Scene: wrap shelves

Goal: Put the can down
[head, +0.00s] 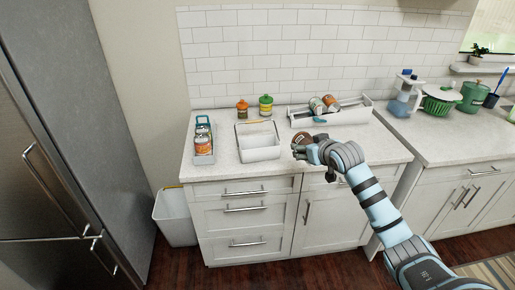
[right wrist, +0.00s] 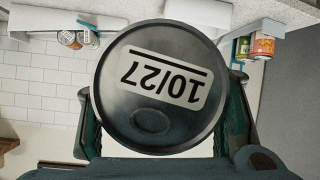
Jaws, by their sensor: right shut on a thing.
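My right gripper (head: 303,152) is shut on a can (head: 305,140) and holds it over the front of the counter, right of the middle bin. In the right wrist view the can's round dark end (right wrist: 160,125) faces the camera, with a label reading 10/27 upside down. My fingers (right wrist: 165,128) stand on both sides of the can. Much of the can's side is hidden by the gripper in the head view. My left gripper is not in view.
A narrow caddy (head: 205,160) with several cans stands at the left of the counter (head: 225,174). A white bin (head: 262,155) stands in the middle. A white tray (head: 350,117) with cans lies behind my gripper. Two jars, orange-topped (head: 242,110) and green-and-yellow (head: 265,105), stand by the wall.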

